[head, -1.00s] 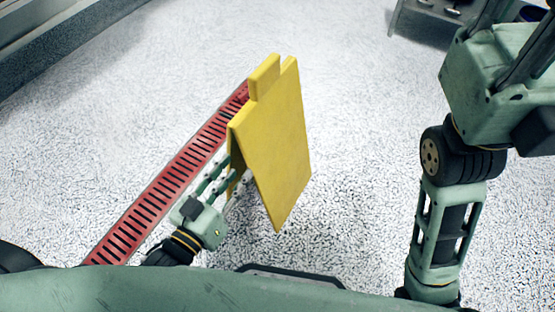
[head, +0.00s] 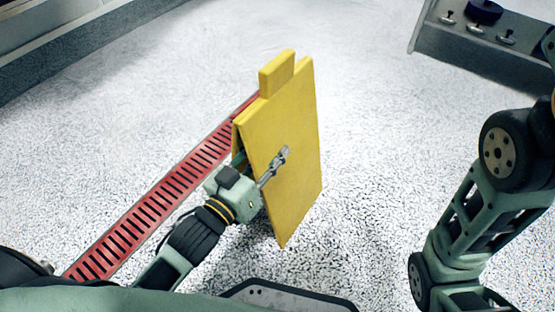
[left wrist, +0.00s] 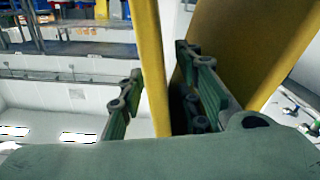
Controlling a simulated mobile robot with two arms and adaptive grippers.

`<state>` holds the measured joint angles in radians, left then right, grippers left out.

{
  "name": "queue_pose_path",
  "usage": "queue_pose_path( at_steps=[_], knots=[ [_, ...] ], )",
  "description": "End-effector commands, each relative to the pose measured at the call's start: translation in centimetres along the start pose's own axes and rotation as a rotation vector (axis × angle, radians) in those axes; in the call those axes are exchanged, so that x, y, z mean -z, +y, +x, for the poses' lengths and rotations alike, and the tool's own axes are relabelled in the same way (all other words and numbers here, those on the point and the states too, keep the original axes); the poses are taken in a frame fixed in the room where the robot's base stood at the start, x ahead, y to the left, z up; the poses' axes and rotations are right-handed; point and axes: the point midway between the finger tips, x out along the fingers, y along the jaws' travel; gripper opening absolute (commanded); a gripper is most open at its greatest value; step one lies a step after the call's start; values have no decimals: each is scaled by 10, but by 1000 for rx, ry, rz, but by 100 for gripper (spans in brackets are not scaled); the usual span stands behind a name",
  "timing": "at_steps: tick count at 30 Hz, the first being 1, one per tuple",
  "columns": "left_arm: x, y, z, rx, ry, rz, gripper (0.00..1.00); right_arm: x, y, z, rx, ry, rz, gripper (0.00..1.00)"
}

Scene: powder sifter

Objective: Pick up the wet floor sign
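The yellow wet floor sign (head: 290,115) stands upright on the speckled floor as a folded A-frame, its two panels close together at the top. My left gripper (head: 262,156) is at its lower left edge. One finger lies across the front panel's outer face; the other is mostly hidden behind that panel. In the left wrist view, the sign's panel edge (left wrist: 151,60) stands between the two spread fingers of my left gripper (left wrist: 160,97), with a visible gap on the left finger's side. The other panel (left wrist: 240,45) is at the right. My right gripper is out of view.
A red slotted drain grate (head: 150,208) runs diagonally along the floor behind and left of the sign. A grey unit with knobs (head: 480,45) stands at the upper right. A dark ledge (head: 90,55) borders the upper left. The floor right of the sign is clear.

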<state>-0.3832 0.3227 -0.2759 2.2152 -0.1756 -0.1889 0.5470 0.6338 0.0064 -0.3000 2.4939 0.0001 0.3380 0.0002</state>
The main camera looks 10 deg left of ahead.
Motion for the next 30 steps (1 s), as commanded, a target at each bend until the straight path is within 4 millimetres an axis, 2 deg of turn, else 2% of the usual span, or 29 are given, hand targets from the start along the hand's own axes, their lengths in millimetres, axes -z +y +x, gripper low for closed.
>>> queue_pose_path(
  at_steps=[2,7,16,27,30],
  knots=[
    [-4,-2,10,-1,4,3,31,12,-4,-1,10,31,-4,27],
    [-2,-1,27,-1,1,1,31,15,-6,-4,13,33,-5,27],
    [0,-1,30,0,-1,0,31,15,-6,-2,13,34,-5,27],
    [0,-1,29,0,-1,0,0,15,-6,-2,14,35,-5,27],
    [-1,-1,29,0,-1,0,0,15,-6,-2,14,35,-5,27]
  ],
)
